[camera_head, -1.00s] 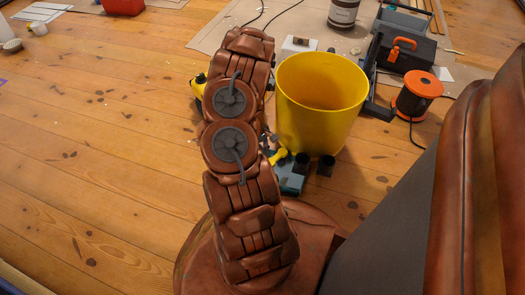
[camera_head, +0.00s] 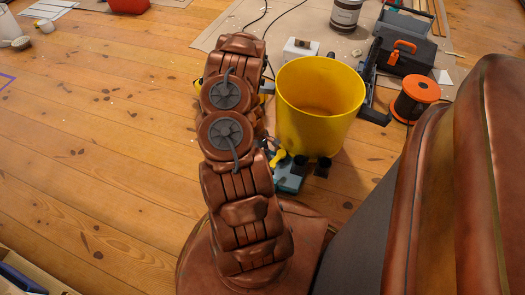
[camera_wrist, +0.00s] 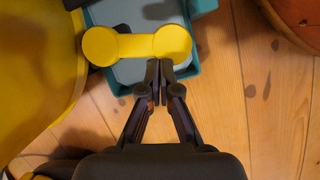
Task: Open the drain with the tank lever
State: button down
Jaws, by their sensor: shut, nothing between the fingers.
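The lever (camera_wrist: 137,45) is yellow, with a round knob at each end of a short bar, and lies crosswise on a small teal tank (camera_wrist: 113,78) with a grey top. My gripper (camera_wrist: 160,68) is shut and empty. In the wrist view its fingertips overlap the lower edge of the lever near its right knob; I cannot tell whether they touch it. In the head view the tank (camera_head: 291,181) and the yellow lever (camera_head: 277,157) show just right of my arm, beside the yellow bucket. My gripper is hidden behind my arm there.
A large yellow bucket (camera_head: 318,112) stands close behind the tank and fills the left of the wrist view (camera_wrist: 30,75). An orange cable reel (camera_head: 413,100) and a dark toolbox (camera_head: 405,57) stand to the right. The wooden floor (camera_head: 100,140) at left is mostly clear.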

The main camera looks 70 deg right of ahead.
jog(key=shift+s+a+r+n+p, duration=0.2)
jog(key=shift+r+n+p, duration=0.1)
jog(key=shift+p, duration=0.5)
jog(key=shift+a+f+p, duration=0.1)
jog(key=shift+f+p, duration=0.15)
jog(key=shift+p, duration=0.25)
jog(key=shift+w+f, duration=0.1)
jog(key=w+d+r+p, duration=0.2)
jog(key=w+r, duration=0.6)
jog(key=r, duration=0.1)
jog(key=shift+d+r, duration=0.2)
jog(key=shift+d, duration=0.15)
